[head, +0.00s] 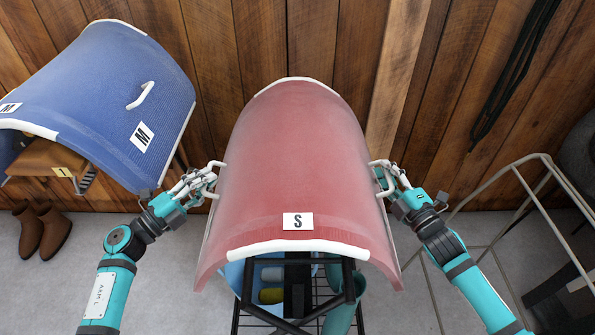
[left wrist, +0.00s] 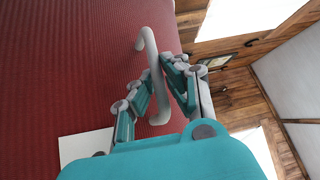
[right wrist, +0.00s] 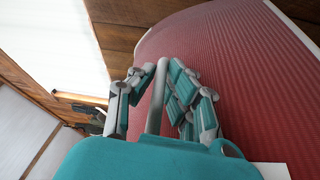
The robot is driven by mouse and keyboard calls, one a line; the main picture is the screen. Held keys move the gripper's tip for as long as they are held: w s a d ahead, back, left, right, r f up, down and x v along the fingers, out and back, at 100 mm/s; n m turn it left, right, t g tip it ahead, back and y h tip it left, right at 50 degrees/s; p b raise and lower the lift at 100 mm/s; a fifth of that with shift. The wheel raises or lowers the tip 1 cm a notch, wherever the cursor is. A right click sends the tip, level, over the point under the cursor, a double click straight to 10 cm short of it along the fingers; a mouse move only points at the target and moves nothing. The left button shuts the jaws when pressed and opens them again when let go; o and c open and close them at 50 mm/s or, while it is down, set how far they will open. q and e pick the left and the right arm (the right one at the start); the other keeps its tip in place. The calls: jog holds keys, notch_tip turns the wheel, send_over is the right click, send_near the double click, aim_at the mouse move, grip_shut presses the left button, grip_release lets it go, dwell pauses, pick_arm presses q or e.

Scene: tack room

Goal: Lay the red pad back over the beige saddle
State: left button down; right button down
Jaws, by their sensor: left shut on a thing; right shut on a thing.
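The red pad (head: 295,165) is a curved sheet with white edging and an "S" label, arched over a black stand (head: 295,280) in the middle of the head view. My left gripper (head: 209,179) is shut on the white handle on the pad's left side; the left wrist view shows this handle (left wrist: 148,42) between the fingers. My right gripper (head: 381,174) is shut on the right handle, which shows in the right wrist view (right wrist: 157,95). The beige saddle is not visible; I cannot tell whether the pad touches anything below it.
A blue pad (head: 105,85) marked "M" covers a brown saddle (head: 45,157) labelled "1" at the left. Brown boots (head: 42,230) stand on the floor below. A wire rack below the red pad holds a blue bin (head: 235,277). A metal frame (head: 500,175) stands at the right.

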jog(key=shift+r, duration=0.1)
dwell(0.3)
